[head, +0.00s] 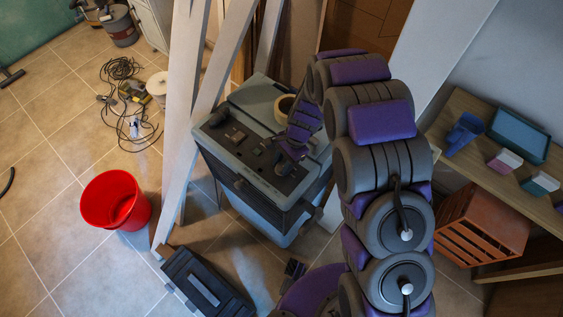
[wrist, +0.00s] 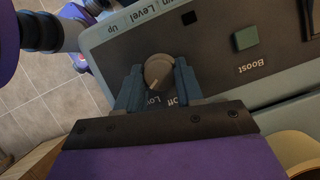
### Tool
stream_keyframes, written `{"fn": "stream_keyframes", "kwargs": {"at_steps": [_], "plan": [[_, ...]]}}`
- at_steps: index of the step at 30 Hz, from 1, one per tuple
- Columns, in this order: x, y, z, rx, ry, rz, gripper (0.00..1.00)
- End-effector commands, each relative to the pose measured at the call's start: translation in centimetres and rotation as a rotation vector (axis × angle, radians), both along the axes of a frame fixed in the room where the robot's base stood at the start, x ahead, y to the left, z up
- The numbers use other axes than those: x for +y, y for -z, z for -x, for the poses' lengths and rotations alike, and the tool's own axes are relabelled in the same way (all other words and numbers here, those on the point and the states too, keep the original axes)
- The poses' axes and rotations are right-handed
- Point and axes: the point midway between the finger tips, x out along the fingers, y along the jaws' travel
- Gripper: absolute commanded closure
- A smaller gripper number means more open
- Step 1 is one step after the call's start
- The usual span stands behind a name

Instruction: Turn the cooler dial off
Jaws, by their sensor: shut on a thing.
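The cooler (head: 238,168) is a grey-teal box with a dark control panel on its sloping top, in the middle of the head view. Its dial (wrist: 158,71) is a round grey-brown knob in the wrist view, with "Off" and "Low" lettering just below it. My gripper (wrist: 158,82) has its two blue-grey fingers on either side of the dial, shut on it. In the head view my gripper (head: 287,160) reaches down onto the panel, and it hides the dial there.
A green switch (wrist: 245,37) marked "Boost" is on the panel. A tape roll (head: 285,108) sits on the cooler's top. White planks (head: 184,100) lean beside it. A red bucket (head: 115,200) and a dark toolbox (head: 205,285) stand on the tiles. A wooden shelf (head: 480,125) is at right.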

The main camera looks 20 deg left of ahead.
Motion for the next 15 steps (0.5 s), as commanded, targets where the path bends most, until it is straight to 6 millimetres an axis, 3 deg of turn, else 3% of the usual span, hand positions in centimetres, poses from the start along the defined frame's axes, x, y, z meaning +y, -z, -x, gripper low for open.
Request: {"fn": "stream_keyframes", "kwargs": {"at_steps": [15], "plan": [[0.63, -0.05, -0.42, -0.010, -0.490, 0.000, 0.94]]}}
